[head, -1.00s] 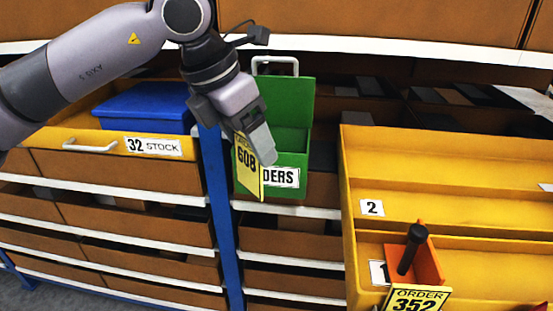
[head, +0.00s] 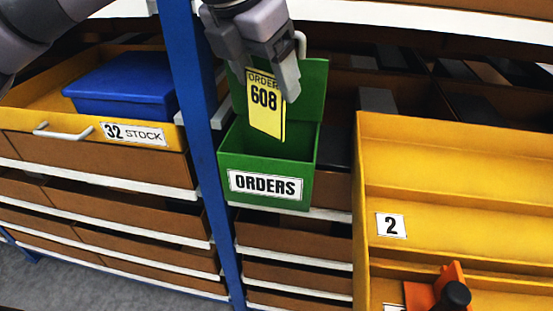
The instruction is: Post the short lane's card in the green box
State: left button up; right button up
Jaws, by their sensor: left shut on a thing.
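My left gripper (head: 278,72) is shut on a yellow card (head: 266,112) printed ORDER 608. The card hangs upright from the fingers, over the open green box (head: 222,160) labelled ORDERS, with its lower edge at about the level of the box's opening. I cannot tell whether the lower edge is inside the box. The green lid (head: 312,88) stands raised behind. The yellow lane tray (head: 450,150) on the right shows a lane marked 2 (head: 391,225). An orange holder (head: 453,280) with a black knob sits at its lower edge. My right gripper is not in view.
A blue lidded bin (head: 122,88) sits in the yellow drawer labelled 32 STOCK (head: 133,134) at the left. A blue upright post (head: 190,100) stands just left of the green box. White shelf edges and brown bins fill the rack.

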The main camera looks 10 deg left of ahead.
aim_at(263, 106)
pick_arm(q)
jog(key=shift+f, duration=0.45)
jog(key=shift+f+b, duration=1.1)
jog(key=shift+f, duration=1.25)
jog(key=o, duration=1)
jog(key=shift+o, duration=0.2)
jog(key=shift+b+v, duration=0.55)
jog(key=shift+v, duration=3.15)
jog(key=shift+f, duration=0.1)
